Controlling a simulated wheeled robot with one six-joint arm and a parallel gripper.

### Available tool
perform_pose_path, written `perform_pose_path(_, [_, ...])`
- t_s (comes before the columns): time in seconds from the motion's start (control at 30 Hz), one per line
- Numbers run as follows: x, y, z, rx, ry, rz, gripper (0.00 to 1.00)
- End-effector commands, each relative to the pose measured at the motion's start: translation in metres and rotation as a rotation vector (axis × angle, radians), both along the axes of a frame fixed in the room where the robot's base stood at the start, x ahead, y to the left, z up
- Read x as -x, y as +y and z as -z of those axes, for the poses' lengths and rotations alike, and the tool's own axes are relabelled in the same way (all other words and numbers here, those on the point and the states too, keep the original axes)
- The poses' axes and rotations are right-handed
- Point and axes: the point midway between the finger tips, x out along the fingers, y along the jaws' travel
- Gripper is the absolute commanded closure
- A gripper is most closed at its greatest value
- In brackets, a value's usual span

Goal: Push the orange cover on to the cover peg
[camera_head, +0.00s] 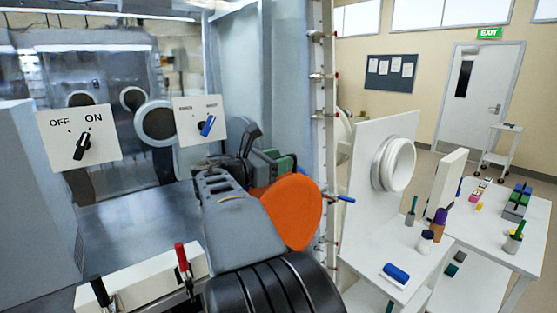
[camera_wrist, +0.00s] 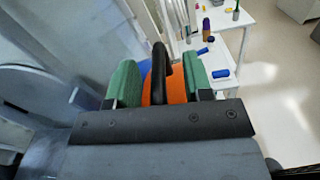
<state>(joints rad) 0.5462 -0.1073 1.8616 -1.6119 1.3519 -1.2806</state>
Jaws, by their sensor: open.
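The orange cover (camera_head: 296,208) is a round disc beside my forearm in the head view, partly hidden by my arm. In the wrist view the orange cover (camera_wrist: 174,88) shows behind a black curved handle (camera_wrist: 161,62). My gripper (camera_wrist: 161,82) has green finger pads, set apart on either side of the handle. In the head view my gripper (camera_head: 268,162) is just above the cover, largely hidden by the wrist. I cannot pick out the cover peg for certain; a blue rod (camera_head: 341,198) sticks out right of the cover.
An OFF/ON switch panel (camera_head: 99,120) and a panel with a blue knob (camera_head: 186,112) stand at left. A white block (camera_head: 130,290) carries black and red handles. A white bench (camera_head: 412,262) with bottles and a blue roll is at right. Clear floor lies beyond.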

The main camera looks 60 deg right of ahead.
Motion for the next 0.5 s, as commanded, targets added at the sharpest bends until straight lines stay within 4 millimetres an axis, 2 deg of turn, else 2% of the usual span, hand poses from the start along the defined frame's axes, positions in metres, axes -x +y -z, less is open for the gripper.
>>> perform_pose_path(0.27, [0.0000, -0.0004, 0.0002, 0.000, 0.001, 0.000, 0.55])
perform_pose_path(0.5, [0.0000, -0.0003, 0.0001, 0.000, 0.001, 0.000, 0.78])
